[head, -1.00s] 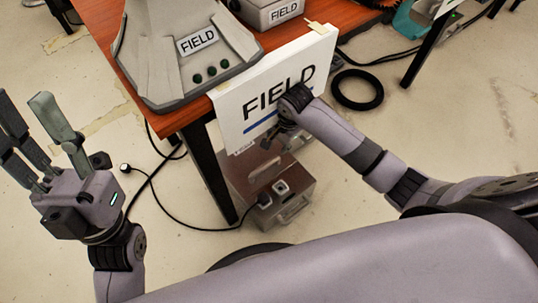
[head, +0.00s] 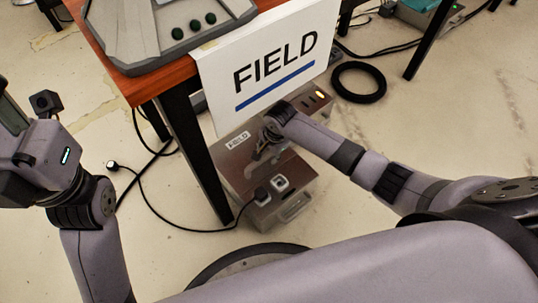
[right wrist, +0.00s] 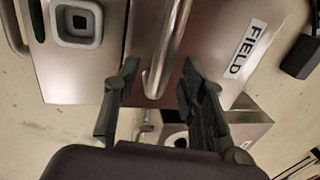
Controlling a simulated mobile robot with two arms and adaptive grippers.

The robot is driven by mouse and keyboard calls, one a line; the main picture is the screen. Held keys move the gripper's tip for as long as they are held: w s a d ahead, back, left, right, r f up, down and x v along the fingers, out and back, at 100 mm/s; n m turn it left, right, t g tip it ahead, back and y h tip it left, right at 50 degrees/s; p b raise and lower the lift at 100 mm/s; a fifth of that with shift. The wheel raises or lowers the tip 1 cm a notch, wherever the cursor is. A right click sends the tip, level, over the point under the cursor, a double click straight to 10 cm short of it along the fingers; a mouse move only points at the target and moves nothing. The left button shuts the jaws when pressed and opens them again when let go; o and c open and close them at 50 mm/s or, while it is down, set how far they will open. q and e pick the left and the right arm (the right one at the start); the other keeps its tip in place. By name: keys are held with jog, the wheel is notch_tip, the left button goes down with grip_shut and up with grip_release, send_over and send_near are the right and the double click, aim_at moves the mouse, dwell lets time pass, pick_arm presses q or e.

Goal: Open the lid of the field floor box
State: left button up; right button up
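The field floor box (head: 228,167) is a brushed-metal box on the floor beside the table leg, with a small FIELD label (head: 238,141) on its top. The label also shows in the right wrist view (right wrist: 248,48). A curved silver handle bar (right wrist: 170,40) crosses the metal lid (right wrist: 212,25). My right gripper (head: 262,152) is over the box top. In the right wrist view its two fingers (right wrist: 158,82) are apart, with the bar's end between them and gaps on both sides. The lid looks shut. My left gripper (head: 12,112) is cut off at the left edge.
A wooden table (head: 128,88) with a hanging FIELD sign (head: 218,100) stands close above the box. A black ring (head: 358,83) lies on open floor to the right.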

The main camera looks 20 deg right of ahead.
jog(key=shift+f, duration=0.25)
jog(key=shift+c, duration=0.4)
grip_shut()
dwell(0.4)
